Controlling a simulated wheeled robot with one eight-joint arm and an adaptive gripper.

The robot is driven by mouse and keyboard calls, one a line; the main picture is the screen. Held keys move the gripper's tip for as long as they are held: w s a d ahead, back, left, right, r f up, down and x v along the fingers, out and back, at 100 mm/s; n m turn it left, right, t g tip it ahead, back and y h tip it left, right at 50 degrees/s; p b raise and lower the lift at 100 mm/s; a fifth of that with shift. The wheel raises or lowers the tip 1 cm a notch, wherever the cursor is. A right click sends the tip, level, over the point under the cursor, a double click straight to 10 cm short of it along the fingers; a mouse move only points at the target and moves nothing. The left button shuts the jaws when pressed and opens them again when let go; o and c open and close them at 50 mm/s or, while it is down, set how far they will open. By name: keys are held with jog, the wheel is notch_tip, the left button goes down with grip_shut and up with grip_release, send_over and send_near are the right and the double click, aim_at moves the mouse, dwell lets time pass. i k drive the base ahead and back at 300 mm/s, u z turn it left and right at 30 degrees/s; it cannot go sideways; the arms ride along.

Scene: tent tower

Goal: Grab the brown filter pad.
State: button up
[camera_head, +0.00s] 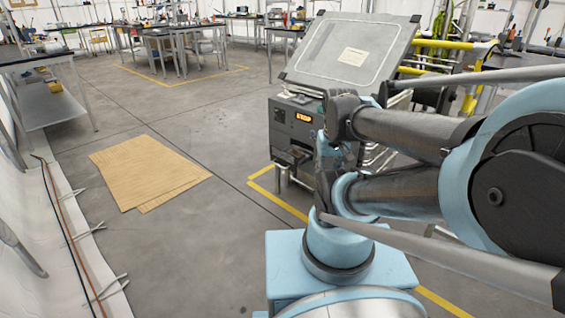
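No thing that I can surely name as the brown filter pad shows in the head view. Flat tan-brown sheets (150,172) lie overlapped on the floor at left; they look like board, and I cannot tell if they relate to the pad. My blue and dark arm fills the right side, folded close to the camera. A small dark part that looks like my gripper (291,160) shows left of the arm, in front of the grey machine. Its fingers are too small and dark to tell open from shut, and I see nothing clearly held.
A grey machine (283,125) with a tilted, labelled panel (346,52) stands behind my arm. Yellow rails (440,68) stand at right. A table (40,62) with a lower shelf is at far left, cables (66,225) below it. Workbenches line the back. The middle floor is clear.

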aim_at(300, 155)
jog(key=u, duration=0.95)
jog(key=k, duration=0.9)
jog(key=z, duration=0.7)
jog(key=i, duration=0.95)
